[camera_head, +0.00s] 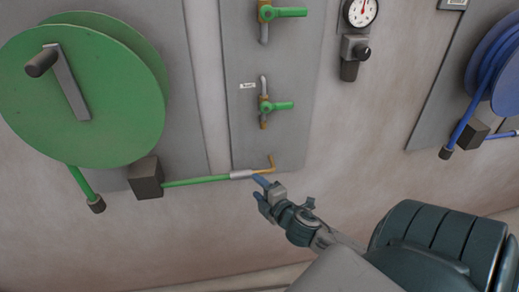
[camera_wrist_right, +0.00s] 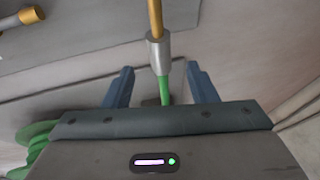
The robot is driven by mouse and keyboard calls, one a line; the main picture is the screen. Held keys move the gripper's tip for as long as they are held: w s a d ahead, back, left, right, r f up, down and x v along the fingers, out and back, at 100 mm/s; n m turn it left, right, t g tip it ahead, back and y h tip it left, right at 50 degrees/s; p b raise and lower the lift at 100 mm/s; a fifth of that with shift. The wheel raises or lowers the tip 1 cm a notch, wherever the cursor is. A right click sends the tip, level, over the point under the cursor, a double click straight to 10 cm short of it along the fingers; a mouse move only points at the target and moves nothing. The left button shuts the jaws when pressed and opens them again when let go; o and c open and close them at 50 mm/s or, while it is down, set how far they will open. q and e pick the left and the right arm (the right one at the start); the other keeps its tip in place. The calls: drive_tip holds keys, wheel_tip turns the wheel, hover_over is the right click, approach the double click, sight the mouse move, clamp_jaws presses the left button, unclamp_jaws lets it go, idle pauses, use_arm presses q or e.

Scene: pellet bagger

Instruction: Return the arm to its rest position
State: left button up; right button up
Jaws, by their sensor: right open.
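My right gripper (camera_head: 259,189) is just below a silver coupling (camera_head: 241,174) at the wall, with its arm coming in from the lower right. The coupling joins the green hose (camera_head: 195,182) to a bent brass pipe (camera_head: 271,166). In the right wrist view, the gripper (camera_wrist_right: 160,82) has its two blue fingers spread apart. The green hose (camera_wrist_right: 165,90) and silver coupling (camera_wrist_right: 158,52) show in line with the gap between them, and neither finger appears to touch them. My left gripper is not in view.
A green hose reel (camera_head: 110,110) with a crank is on the wall at left. Green-handled valves (camera_head: 280,105) are on a grey panel (camera_head: 225,60) above the gripper. A gauge (camera_head: 361,10) and a blue hose reel (camera_head: 500,70) are to the right. The wall below the gripper is clear.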

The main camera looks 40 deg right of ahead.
idle(0.5)
drive_tip(key=s+d+f+m+g, duration=0.2)
drive_tip(key=s+f+m+g, duration=0.15)
drive_tip(key=f, duration=0.85)
drive_tip(key=s+d+f+m+g, duration=0.15)
drive_tip(key=s+f, duration=0.25)
drive_tip(key=f, duration=0.8)
drive_tip(key=s+d+f+m+g, duration=0.1)
drive_tip(key=s+f+m+g, duration=0.25)
drive_tip(key=f, duration=0.95)
drive_tip(key=s+a+f+m+g+y, duration=0.1)
drive_tip(key=s+a+f+m+g, duration=0.2)
drive_tip(key=s+a+f, duration=0.3)
drive_tip(key=s+a+f+m+g, duration=0.3)
drive_tip(key=s+a+f, duration=0.3)
drive_tip(key=s+f, duration=0.8)
drive_tip(key=s, duration=0.8)
drive_tip(key=shift+a+f+m+y, duration=0.2)
drive_tip(key=shift+f+m+y, duration=0.15)
drive_tip(key=shift+f+y, duration=0.05)
